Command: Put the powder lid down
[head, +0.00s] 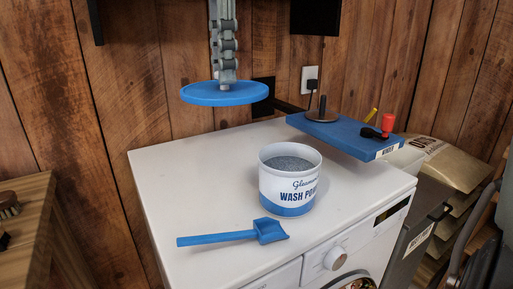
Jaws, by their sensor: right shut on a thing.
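The powder lid (218,96) is a round blue disc in the head view, held level in the air above the back left part of the white washing machine top. My right gripper (226,82) comes down from the top edge and is shut on the lid's middle; the grip point itself is partly hidden. The wash powder tub (280,190), white with a blue base, stands open and upright on the machine, to the right of and nearer than the lid. Grey powder (290,164) shows inside. My left gripper is not in view.
A blue scoop (225,237) lies on the white machine top (185,185) in front of the tub. A blue board (340,134) carrying a dark spindle and a red-handled part sits at back right. The top's left side is clear. A wooden surface (50,225) stands at left.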

